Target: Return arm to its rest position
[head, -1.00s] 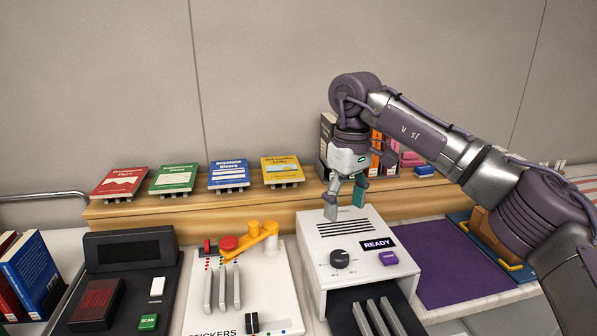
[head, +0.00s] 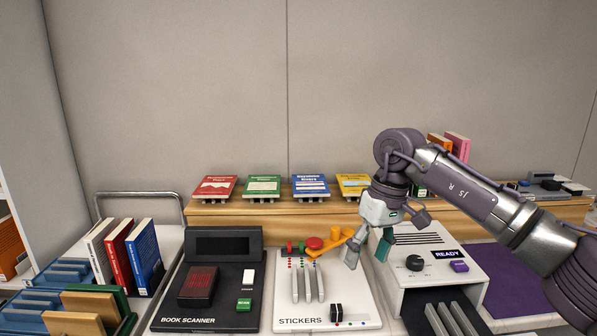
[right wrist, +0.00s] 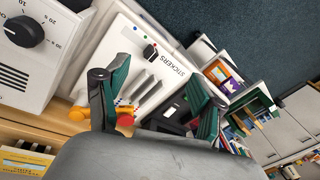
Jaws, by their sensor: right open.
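My right gripper (head: 368,253) hangs from the right arm (head: 470,190) in the head view, fingers pointing down. It is above the gap between the sticker station (head: 300,308) and the white READY machine (head: 398,268). Its two fingers are apart with nothing between them. In the right wrist view the same gripper (right wrist: 158,98) shows its green-padded fingers spread, with the sticker station (right wrist: 125,62) beyond them. My left gripper is not in view.
A book scanner (head: 222,278) stands left of the sticker station. Several books on stands line the wooden shelf (head: 270,208) behind. Upright books (head: 145,255) and blue racks (head: 62,272) are at the left. A purple mat (head: 515,285) lies right of the READY machine.

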